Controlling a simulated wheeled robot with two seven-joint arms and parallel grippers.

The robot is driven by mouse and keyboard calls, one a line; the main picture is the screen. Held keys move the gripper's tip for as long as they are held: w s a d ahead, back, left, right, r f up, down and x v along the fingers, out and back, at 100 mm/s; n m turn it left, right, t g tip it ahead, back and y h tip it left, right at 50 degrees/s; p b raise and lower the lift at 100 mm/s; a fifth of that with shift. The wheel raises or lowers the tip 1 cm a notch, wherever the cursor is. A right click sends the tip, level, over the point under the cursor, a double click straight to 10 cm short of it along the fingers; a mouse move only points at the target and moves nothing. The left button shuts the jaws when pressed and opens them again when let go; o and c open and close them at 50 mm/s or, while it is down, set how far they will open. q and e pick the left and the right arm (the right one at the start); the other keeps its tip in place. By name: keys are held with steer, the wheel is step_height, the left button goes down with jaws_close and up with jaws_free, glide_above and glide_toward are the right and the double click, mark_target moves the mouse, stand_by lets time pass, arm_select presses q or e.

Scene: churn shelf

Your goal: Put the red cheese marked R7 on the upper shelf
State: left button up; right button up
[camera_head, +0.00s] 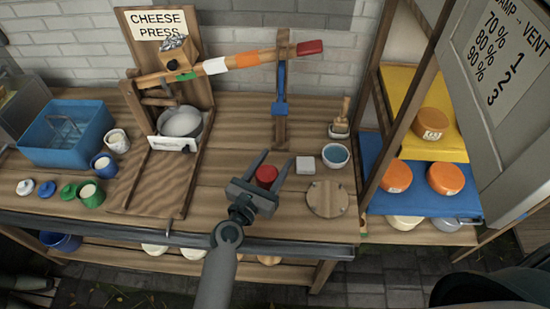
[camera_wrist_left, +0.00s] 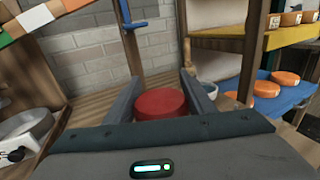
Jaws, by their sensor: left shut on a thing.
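The red cheese (camera_head: 266,175) is between the fingers of my left gripper (camera_head: 265,170), over the wooden bench. It also shows between the fingers in the left wrist view (camera_wrist_left: 161,104). The gripper is shut on it. No R7 mark is readable on the side I see. The upper shelf (camera_head: 404,88) is a yellow board on the right, with an orange cheese (camera_head: 431,123) near its front. It also shows at the upper right of the left wrist view (camera_wrist_left: 232,43). My right gripper is not in view.
A wooden post (camera_head: 398,105) stands at the rack's left. A blue bowl (camera_head: 336,155), white block (camera_head: 305,165) and round board (camera_head: 326,199) lie right of the gripper. The press lever (camera_head: 235,62) spans behind.

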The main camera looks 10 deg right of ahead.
arm_select(q)
steer(key=s+a+r+y+b, duration=0.1)
steer(key=s+a+b, duration=0.1)
steer(key=a, duration=0.8)
steer(key=s+a+r+n+t+y+b, duration=0.1)
steer(key=a+b, duration=0.4)
steer(key=a, duration=0.6)
steer(key=s+a+r+n+t+b, duration=0.1)
steer(key=s+a+r+b, duration=0.1)
steer(key=a, duration=0.9)
steer(key=shift+s+a+r+y+b, duration=0.25)
steer(key=shift+s+y+b, duration=0.2)
steer(key=shift+b, duration=0.4)
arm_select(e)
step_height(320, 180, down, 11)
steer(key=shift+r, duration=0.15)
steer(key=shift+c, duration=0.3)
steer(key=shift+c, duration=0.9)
arm_select(q)
steer(key=shift+s+d+f, duration=0.1)
steer(key=shift+d, duration=0.05)
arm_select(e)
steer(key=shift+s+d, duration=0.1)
